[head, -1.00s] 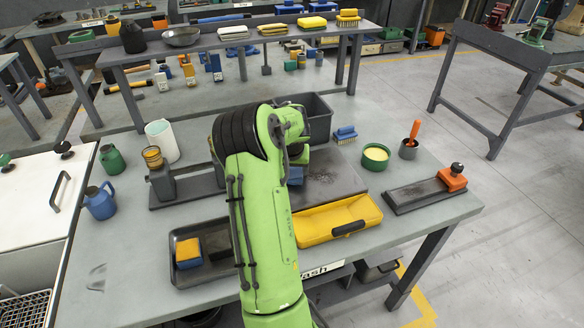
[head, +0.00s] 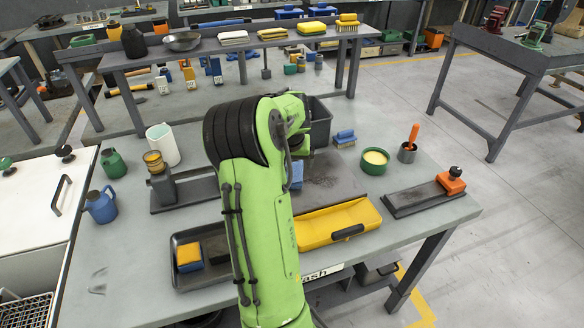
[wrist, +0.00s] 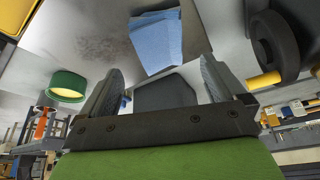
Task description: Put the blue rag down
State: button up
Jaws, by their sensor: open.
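The blue rag (head: 297,175) lies on the dark grey board (head: 325,185) in the middle of the table, partly hidden behind my arm in the head view. In the wrist view the rag (wrist: 157,40) is a flat light-blue folded cloth on the grey surface. My gripper (wrist: 162,76) is open, its two fingers wide apart with no cloth between them. The rag shows beyond the fingertips, apart from them. In the head view my gripper is mostly hidden by my green arm.
A dark tray (head: 182,271) holding a yellow-blue sponge (head: 189,256) is at front left.

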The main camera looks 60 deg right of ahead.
jog(key=w+a+r+n+t+y, duration=0.15)
jog(key=a+r, duration=0.25)
jog(key=a, duration=0.4)
jog(key=w+a+r+n, duration=0.2)
jog(key=w+a+r, duration=0.15)
jog(key=a, duration=0.45)
jog(key=w+a+r+n+t+y, duration=0.1)
jog(key=w+a+r+n, duration=0.1)
jog(key=a+r, duration=0.45)
jog(key=s+a+f+n+y, duration=0.1)
jog(key=s+a+n, duration=0.3)
jog(key=a, duration=0.7)
jog(key=s+a+f+n+t, duration=0.1)
jog(key=s+a+n, duration=0.3)
jog(key=s+a, duration=0.4)
jog(key=a, duration=0.3)
jog(key=shift+y, duration=0.35)
jog(key=shift+w, duration=0.1)
